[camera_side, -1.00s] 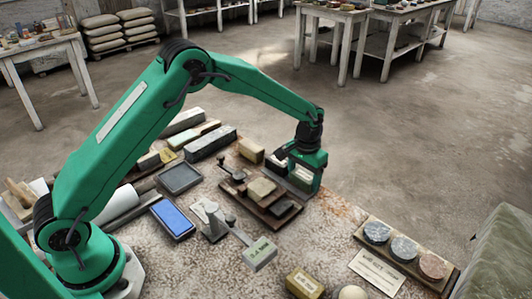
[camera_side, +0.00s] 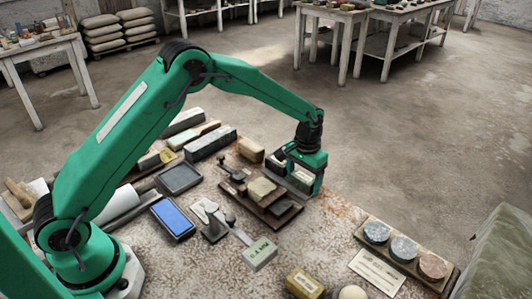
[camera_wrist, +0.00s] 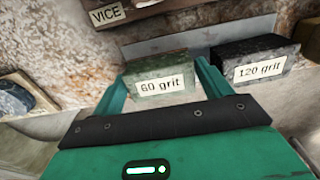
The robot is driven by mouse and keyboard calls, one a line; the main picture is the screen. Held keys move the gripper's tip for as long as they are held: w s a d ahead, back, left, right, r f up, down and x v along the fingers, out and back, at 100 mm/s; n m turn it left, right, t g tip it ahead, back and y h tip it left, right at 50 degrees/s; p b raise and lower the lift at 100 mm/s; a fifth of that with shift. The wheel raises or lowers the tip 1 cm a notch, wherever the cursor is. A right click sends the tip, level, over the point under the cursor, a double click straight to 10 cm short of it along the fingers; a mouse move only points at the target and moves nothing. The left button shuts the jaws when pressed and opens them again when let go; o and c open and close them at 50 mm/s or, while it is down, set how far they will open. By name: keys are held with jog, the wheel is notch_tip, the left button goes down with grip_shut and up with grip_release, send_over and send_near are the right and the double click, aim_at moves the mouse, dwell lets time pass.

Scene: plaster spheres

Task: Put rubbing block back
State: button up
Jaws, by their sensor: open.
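My gripper (camera_side: 303,186) is open over the far right edge of the worktop, pointing down. In the wrist view its two fingers (camera_wrist: 163,80) stand on either side of a greenish rubbing block (camera_wrist: 148,72) labelled "60 grit". Whether a finger touches the block, I cannot tell. A darker block (camera_wrist: 247,58) labelled "120 grit" sits just right of it in the wrist view. Both blocks sit by a grey strip (camera_wrist: 202,48). In the side view the fingers partly hide the block between them.
Left are a blue stone (camera_side: 172,219) and a dark tray (camera_side: 180,179). A rack with round discs (camera_side: 402,254) stands at right. The worktop between board and rack is mostly clear.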

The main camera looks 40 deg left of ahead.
aim_at(302, 177)
notch_tip(302, 177, up, 12)
dwell(0.6)
jog(key=shift+r, duration=0.1)
dwell(0.4)
jog(key=s+a+r+t, duration=0.1)
jog(key=s+a+r, duration=0.2)
jog(key=s+r, duration=0.45)
jog(key=s+a+r+t, duration=0.2)
jog(key=s+a+r, duration=0.1)
jog(key=s+r, duration=0.4)
jog(key=s+a+f+t, duration=0.1)
jog(key=s+a, duration=0.1)
jog(key=s, duration=0.7)
jog(key=s+a+f+t, duration=0.1)
jog(key=s+a+f, duration=0.1)
jog(key=s, duration=0.6)
jog(key=shift+s+t, duration=0.3)
jog(key=shift+s, duration=0.05)
